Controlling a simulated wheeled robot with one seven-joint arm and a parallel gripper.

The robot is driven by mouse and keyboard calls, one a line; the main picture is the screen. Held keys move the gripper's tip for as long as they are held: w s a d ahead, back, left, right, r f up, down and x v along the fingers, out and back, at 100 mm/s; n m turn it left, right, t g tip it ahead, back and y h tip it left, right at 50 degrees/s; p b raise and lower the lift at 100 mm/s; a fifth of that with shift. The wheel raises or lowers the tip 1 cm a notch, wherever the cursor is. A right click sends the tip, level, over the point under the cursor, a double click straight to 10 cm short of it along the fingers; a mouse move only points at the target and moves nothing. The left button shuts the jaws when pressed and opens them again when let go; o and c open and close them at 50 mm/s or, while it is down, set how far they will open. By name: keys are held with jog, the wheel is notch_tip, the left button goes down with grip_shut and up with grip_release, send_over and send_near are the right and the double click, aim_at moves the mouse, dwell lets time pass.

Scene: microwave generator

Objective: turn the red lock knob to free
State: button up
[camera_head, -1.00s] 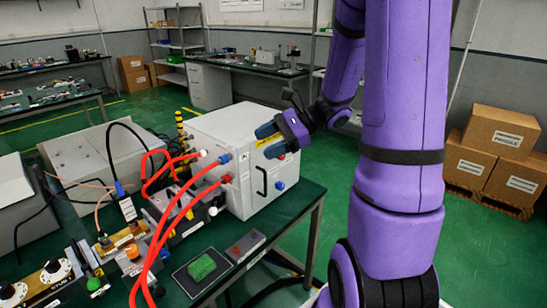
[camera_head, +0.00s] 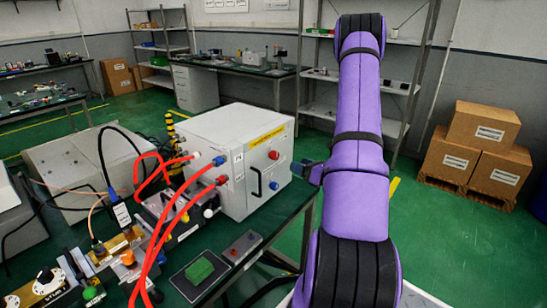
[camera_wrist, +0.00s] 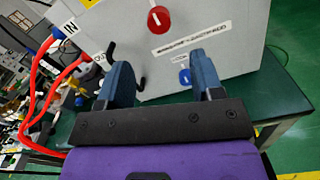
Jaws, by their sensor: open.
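The red lock knob (camera_head: 273,154) is on the front face of the white generator box (camera_head: 215,165), below a yellow label. It also shows in the wrist view (camera_wrist: 158,19), with a white line across its face. A blue knob (camera_head: 273,186) sits lower on the same face. My gripper (camera_wrist: 160,75) is open and empty, its two blue fingers pointing toward the box face. The red knob lies beyond the fingertips, apart from them. In the head view my gripper (camera_head: 303,168) is right of the box, partly hidden by my arm.
Red hoses (camera_head: 178,215) plug into the box's left side. A black handle (camera_head: 256,182) stands out from the front face. A green block (camera_head: 199,270) and a small grey switch box (camera_head: 243,246) lie on the table in front.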

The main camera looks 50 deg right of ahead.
aim_at(277, 156)
jog(key=w, duration=0.7)
jog(key=w+a, duration=0.1)
jog(key=w, duration=0.2)
jog(key=shift+w, duration=0.25)
jog(key=c, duration=0.9)
